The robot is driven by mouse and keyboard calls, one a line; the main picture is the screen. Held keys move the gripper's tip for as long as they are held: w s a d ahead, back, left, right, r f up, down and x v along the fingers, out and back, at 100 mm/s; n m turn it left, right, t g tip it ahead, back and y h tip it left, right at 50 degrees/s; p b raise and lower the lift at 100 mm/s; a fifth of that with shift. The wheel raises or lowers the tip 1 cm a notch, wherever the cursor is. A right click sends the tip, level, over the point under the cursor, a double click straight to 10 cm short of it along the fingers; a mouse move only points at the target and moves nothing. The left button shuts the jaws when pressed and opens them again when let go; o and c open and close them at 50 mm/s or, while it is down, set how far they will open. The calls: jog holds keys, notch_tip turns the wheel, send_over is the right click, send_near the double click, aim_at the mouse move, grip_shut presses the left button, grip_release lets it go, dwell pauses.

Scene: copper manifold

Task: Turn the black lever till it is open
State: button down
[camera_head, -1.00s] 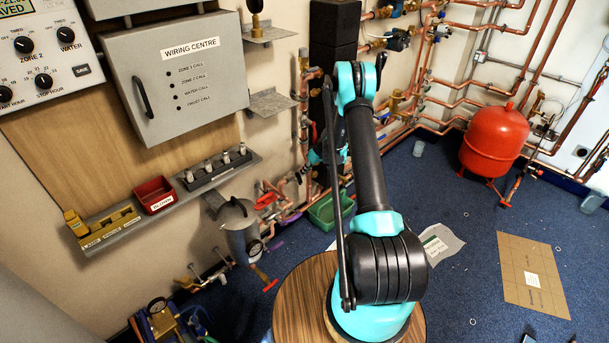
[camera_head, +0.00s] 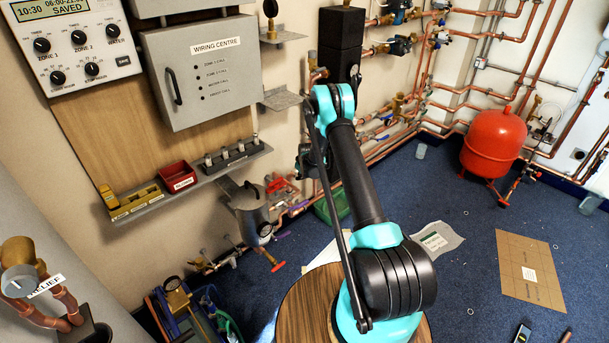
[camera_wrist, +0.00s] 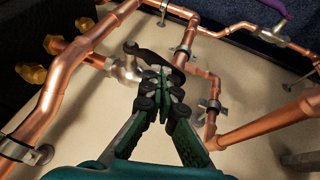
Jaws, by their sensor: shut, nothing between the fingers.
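The black lever (camera_wrist: 148,53) shows in the wrist view, a dark curved handle beside a silver valve body (camera_wrist: 125,71) on the copper pipework. My gripper (camera_wrist: 161,82) has its dark fingers together and empty. Its tips appear right at the lever's right part and overlap it in the picture; I cannot tell whether they touch. In the head view my arm covers the spot, and neither the lever nor the fingertips can be made out.
Copper pipes (camera_wrist: 70,75) run close on both sides of my gripper, with brass fittings (camera_wrist: 36,74) at left and a purple handle (camera_wrist: 274,6) at top right. The head view shows a grey wiring box (camera_head: 215,85), a red tank (camera_head: 493,140) and open blue floor (camera_head: 400,190).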

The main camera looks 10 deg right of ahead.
jog(key=shift+s+a+f, duration=0.3)
jog(key=shift+a+f, duration=0.1)
jog(key=shift+f, duration=0.3)
jog(key=shift+s+a+f, duration=0.25)
jog(key=shift+a+f, duration=0.15)
jog(key=shift+f, duration=0.3)
